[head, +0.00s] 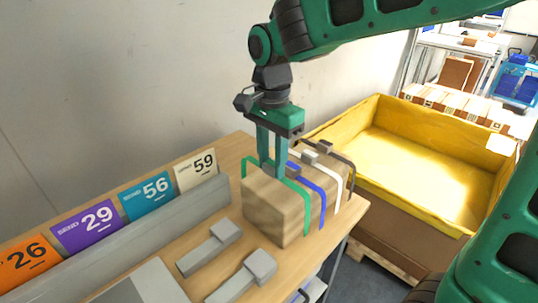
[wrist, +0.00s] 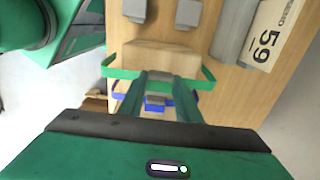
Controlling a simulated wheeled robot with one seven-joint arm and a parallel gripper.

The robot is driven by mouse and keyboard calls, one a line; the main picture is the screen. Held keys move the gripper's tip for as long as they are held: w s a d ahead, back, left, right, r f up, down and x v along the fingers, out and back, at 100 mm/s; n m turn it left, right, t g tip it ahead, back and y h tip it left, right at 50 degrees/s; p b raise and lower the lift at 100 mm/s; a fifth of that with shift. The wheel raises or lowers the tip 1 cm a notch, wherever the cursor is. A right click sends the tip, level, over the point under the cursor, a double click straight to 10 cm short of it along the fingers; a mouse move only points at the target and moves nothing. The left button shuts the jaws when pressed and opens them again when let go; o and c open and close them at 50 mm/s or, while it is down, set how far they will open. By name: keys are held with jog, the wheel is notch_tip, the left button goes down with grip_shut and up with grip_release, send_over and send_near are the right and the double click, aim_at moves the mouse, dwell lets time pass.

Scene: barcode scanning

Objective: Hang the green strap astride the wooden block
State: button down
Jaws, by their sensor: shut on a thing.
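The wooden block (head: 266,211) lies on the wooden table, with several straps across it. The green strap (head: 306,201) is at its near end, with its legs down either side of the block. My gripper (head: 272,172) is shut on the top of the green strap, just above the block. In the wrist view the green strap (wrist: 122,72) spans wider than the block (wrist: 150,55), and my fingers (wrist: 165,85) meet at its middle. A blue strap (head: 316,186), a white strap and a dark strap sit farther along the block. Whether the green strap touches the block's top is unclear.
A grey rack with numbered cards (head: 85,233) runs along the left of the table. Grey T-shaped pieces (head: 209,249) lie in front of the block. A yellow bin (head: 430,145) stands to the right, beyond the table edge. The wall is behind.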

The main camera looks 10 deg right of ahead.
aim_at(271, 176)
jog(key=shift+f, duration=2.2)
jog(key=c, duration=1.2)
grip_release()
notch_tip(271, 176, up, 11)
jog(key=shift+f, duration=0.1)
